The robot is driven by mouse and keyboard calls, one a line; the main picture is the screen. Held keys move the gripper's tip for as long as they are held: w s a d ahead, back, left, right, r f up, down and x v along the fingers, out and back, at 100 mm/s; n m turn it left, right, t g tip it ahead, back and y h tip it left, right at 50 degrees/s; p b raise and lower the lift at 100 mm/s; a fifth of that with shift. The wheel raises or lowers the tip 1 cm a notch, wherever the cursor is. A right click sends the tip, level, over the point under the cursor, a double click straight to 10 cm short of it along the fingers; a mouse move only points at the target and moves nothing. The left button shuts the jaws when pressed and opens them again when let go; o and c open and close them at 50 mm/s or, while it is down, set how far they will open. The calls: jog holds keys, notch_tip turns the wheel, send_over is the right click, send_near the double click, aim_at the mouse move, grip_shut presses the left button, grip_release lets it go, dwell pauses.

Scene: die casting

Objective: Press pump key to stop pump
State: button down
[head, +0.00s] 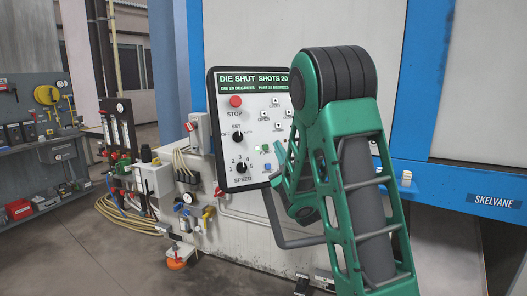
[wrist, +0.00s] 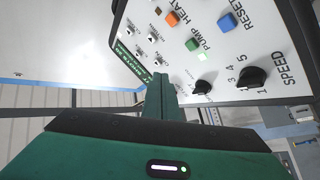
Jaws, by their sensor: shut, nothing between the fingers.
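The control panel (head: 240,150) is a white board with a dark frame, with my arm covering its right part. In the wrist view the panel is rotated, and the word PUMP stands beside a green key (wrist: 192,44) with a small pale green square (wrist: 202,57) close to it. My gripper (wrist: 160,82) is shut and empty, its tips pointing toward the panel, below and left of the green key in that picture. Whether the tips touch the panel cannot be told.
Near the pump key are an orange key (wrist: 172,19) by HEAT, a blue key (wrist: 227,21) by RESET and a black speed knob (wrist: 250,77). A red stop button (head: 236,101) sits at the panel's upper left. Hoses and a valve stand lie left of the panel.

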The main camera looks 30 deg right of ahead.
jog(key=shift+w+d+f, duration=0.15)
jog(key=shift+w+f, duration=0.25)
jog(key=shift+w, duration=0.7)
jog(key=shift+w+d+f, duration=0.1)
jog(key=shift+w+f, duration=0.35)
jog(key=shift+w, duration=0.6)
jog(key=shift+w+d+f, duration=0.15)
jog(key=shift+w+f, duration=0.25)
jog(key=shift+w, duration=0.7)
jog(key=shift+w, duration=0.15)
jog(key=shift+w, duration=0.25)
jog(key=shift+w+d+f, duration=0.1)
jog(key=shift+w+f, duration=0.1)
jog(key=shift+w, duration=0.15)
dwell(0.6)
jog(key=shift+s+r, duration=0.3)
jog(key=shift+s, duration=0.5)
jog(key=shift+s+a+r, duration=0.15)
jog(key=shift+s+r, duration=0.15)
jog(key=shift+s, duration=0.45)
jog(key=shift+s+a+r, duration=0.1)
jog(key=shift+s+r, duration=0.15)
jog(key=shift+s, duration=0.55)
jog(key=shift+s+a+r, duration=0.15)
jog(key=shift+s+r, duration=0.15)
jog(key=shift+s, duration=0.45)
jog(key=shift+d, duration=0.1)
